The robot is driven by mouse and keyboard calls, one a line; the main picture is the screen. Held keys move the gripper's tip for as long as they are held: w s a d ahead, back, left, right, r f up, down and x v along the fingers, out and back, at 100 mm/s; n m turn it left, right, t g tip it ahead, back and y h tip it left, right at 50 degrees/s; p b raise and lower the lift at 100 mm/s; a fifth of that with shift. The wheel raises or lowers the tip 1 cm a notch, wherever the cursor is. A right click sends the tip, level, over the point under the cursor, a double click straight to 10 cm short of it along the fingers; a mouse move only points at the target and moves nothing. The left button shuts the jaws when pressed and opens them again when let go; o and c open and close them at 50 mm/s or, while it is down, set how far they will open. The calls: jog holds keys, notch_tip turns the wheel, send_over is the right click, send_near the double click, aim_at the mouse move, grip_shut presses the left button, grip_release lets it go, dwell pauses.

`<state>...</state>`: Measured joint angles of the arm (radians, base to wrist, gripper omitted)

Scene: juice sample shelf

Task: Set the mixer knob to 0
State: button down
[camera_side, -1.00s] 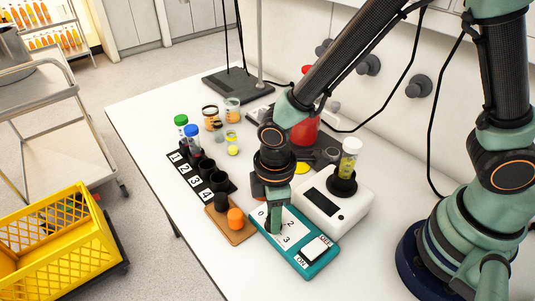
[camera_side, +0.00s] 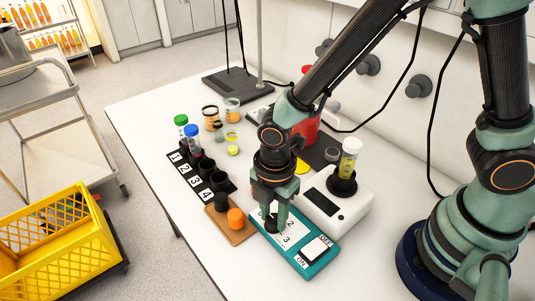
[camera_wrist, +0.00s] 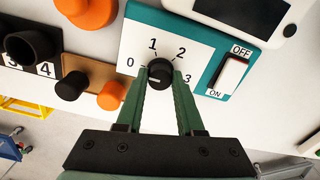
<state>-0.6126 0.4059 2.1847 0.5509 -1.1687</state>
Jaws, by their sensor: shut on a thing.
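The mixer is a teal box (camera_side: 321,264) with a white dial plate (camera_wrist: 207,42). Its black knob (camera_wrist: 160,71) sits among the numbers 0, 1, 2 and 3; in the wrist view 0 is at left and 3 at right. A pale mark shows on the knob's lower left side in the wrist view, on the 0 side but below that number. I cannot tell exactly where the pointer stands. My gripper (camera_wrist: 159,82) is shut on the knob, one green finger on each side. In the side view my gripper (camera_side: 273,220) comes down from above and partly hides the plate.
A white rocker switch (camera_wrist: 229,74) marked OFF and ON is on the same box. A white device (camera_side: 326,207) holding a yellow-filled tube stands close behind. A wooden block (camera_side: 230,226) with an orange knob and a numbered black rack (camera_side: 188,177) are at left.

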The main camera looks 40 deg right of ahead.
aim_at(274, 217)
dwell(0.3)
jog(key=c, duration=0.5)
grip_release()
jog(key=shift+c, duration=0.2)
jog(key=shift+r, duration=0.1)
notch_tip(274, 217, up, 12)
